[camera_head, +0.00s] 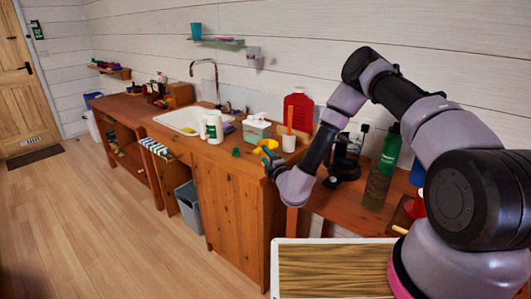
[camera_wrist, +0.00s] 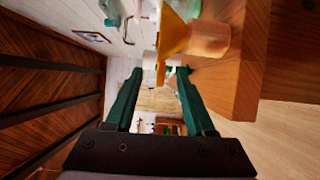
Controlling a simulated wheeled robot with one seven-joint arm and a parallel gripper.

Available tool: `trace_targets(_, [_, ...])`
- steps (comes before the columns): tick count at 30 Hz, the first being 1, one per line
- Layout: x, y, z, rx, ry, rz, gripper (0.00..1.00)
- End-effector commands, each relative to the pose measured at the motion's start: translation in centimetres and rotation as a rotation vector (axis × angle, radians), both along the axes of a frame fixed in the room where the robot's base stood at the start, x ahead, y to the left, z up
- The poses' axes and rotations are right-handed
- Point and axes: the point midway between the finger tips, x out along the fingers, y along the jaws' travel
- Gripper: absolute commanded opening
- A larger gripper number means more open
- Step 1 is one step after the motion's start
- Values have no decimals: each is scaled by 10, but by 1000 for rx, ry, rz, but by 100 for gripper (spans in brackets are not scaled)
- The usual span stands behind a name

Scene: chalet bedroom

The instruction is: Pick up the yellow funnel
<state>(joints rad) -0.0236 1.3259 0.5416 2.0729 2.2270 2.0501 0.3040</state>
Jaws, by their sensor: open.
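The yellow funnel (camera_head: 268,144) is on the wooden counter near its front right end, just beyond my gripper (camera_head: 268,157). In the wrist view the funnel (camera_wrist: 172,35) is ahead of the fingertips. Its narrow part points down the picture toward the gap between them. My gripper (camera_wrist: 156,76) has two green fingers spread apart with nothing held between them. I cannot tell whether the funnel's tip has entered the gap. In the head view my wrist partly hides the fingers.
A white bottle (camera_head: 214,126) stands by the sink (camera_head: 184,120). A green bottle (camera_head: 386,153) stands on the lower table at right. The floor (camera_head: 110,225) at left is clear.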

Motion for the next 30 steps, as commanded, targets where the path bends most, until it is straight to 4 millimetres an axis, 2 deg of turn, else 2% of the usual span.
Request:
trace_targets(9, [41,15,-2,0,-2,0,55])
trace_targets(18, [46,18,-2,0,0,2,55])
trace_targets(19, [46,18,-2,0,0,2,51])
trace_targets(23, [46,18,-2,0,0,2,1])
trace_targets(30, [46,17,-2,-1,-1,1,0])
